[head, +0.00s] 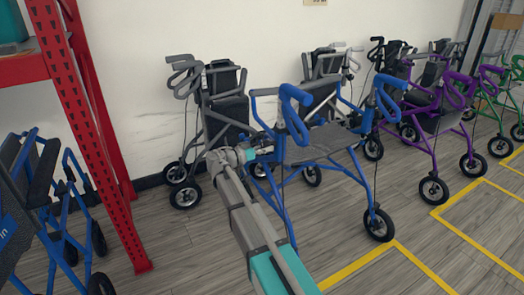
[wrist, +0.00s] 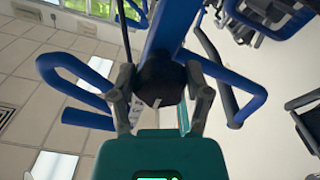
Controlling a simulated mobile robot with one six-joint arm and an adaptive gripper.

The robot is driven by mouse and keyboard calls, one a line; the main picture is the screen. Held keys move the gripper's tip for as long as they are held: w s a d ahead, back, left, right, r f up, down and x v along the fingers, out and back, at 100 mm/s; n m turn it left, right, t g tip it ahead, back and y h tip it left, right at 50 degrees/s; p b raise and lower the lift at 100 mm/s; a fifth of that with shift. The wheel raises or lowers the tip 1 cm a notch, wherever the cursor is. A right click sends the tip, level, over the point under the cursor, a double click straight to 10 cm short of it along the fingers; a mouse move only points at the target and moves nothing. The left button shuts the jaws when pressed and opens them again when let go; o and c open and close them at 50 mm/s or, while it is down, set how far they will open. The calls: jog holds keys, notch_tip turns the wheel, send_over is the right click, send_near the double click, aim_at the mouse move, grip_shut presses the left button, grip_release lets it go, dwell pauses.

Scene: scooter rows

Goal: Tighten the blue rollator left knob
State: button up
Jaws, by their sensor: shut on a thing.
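The blue rollator (head: 298,125) stands upright on the floor in the middle of the head view, with blue handles and a dark seat. My gripper (head: 272,148) reaches its left upright from the left. In the wrist view a dark, faceted knob (wrist: 160,80) sits on the blue post (wrist: 172,28), between the two fingers of my gripper (wrist: 160,95). The fingers are shut on the knob from both sides. In the head view the knob is hidden behind my gripper. Its turn angle cannot be told.
A grey rollator (head: 225,108) stands close behind, by the wall. A purple rollator (head: 432,120) and a green one (head: 496,105) stand to the right. A red rack (head: 85,100) and a folded blue walker (head: 62,205) are at left. Yellow lines (head: 365,264) mark the open floor in front.

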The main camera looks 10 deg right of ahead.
jog(key=shift+r+m, duration=0.15)
jog(key=shift+m, duration=0.35)
jog(key=o, duration=1.1)
jog(key=shift+s, duration=0.1)
jog(key=shift+o, duration=0.3)
jog(key=shift+a, duration=0.1)
jog(key=v, duration=1.1)
jog(key=shift+a, duration=0.35)
jog(key=shift+s, duration=0.1)
